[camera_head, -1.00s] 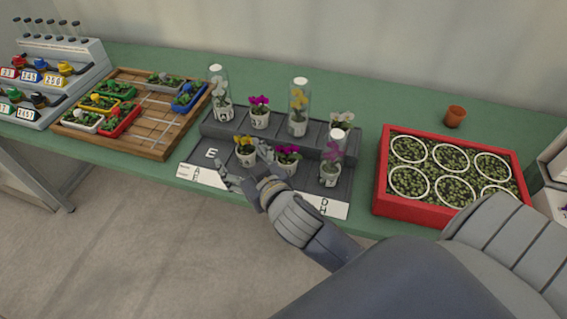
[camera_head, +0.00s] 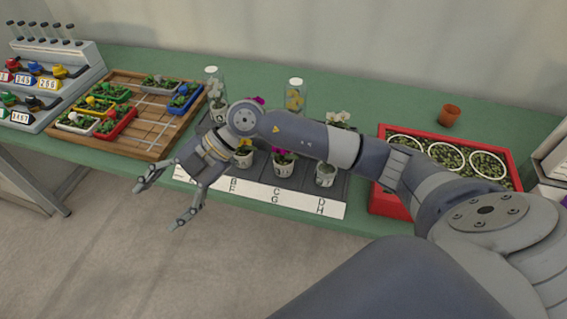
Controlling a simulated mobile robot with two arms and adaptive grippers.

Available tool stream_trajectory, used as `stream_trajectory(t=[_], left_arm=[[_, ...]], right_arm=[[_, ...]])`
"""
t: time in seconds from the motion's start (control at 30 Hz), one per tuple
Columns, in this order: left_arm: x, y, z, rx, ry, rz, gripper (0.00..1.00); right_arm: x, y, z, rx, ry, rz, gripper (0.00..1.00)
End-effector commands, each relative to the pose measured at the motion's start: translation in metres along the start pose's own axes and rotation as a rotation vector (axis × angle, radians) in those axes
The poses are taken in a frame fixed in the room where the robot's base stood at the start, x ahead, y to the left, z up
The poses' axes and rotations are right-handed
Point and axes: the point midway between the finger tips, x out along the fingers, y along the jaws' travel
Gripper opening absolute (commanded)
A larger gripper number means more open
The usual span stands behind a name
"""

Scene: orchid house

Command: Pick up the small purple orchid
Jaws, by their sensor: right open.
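A magenta-purple orchid in a white pot (camera_head: 283,168) stands uncovered in the front row of the stepped grey stand, near the letters C and G. Another magenta bloom (camera_head: 259,101) shows in the back row, mostly hidden by my right arm. A front-right pot (camera_head: 326,175) shows below the arm, its flower covered by it. I cannot tell which is the small purple one. My right gripper (camera_head: 167,199) is open and empty, left of and nearer than the stand, by the table's front edge. My left gripper is not in view.
A yellow orchid (camera_head: 243,154) stands left of the front magenta one. Glass covers stand over back-row plants (camera_head: 295,97). A red planter (camera_head: 385,205) is at right, a wooden tray (camera_head: 150,125) at left, and a small terracotta pot (camera_head: 449,116) behind the planter.

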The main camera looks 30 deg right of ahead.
Motion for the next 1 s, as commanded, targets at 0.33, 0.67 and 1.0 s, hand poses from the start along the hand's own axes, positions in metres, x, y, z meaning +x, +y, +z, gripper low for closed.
stream_trajectory(t=[0.33, 0.67, 1.0], left_arm=[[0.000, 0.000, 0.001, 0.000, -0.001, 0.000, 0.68], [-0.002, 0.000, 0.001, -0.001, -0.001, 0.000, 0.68], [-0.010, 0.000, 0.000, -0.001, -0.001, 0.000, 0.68]], right_arm=[[-0.157, -0.042, 0.156, 0.342, -0.808, -0.352, 0.72], [-0.236, -0.058, 0.186, 0.534, -1.108, -0.384, 0.72], [-0.217, -0.082, 0.219, 0.531, -1.105, -0.382, 0.72]])
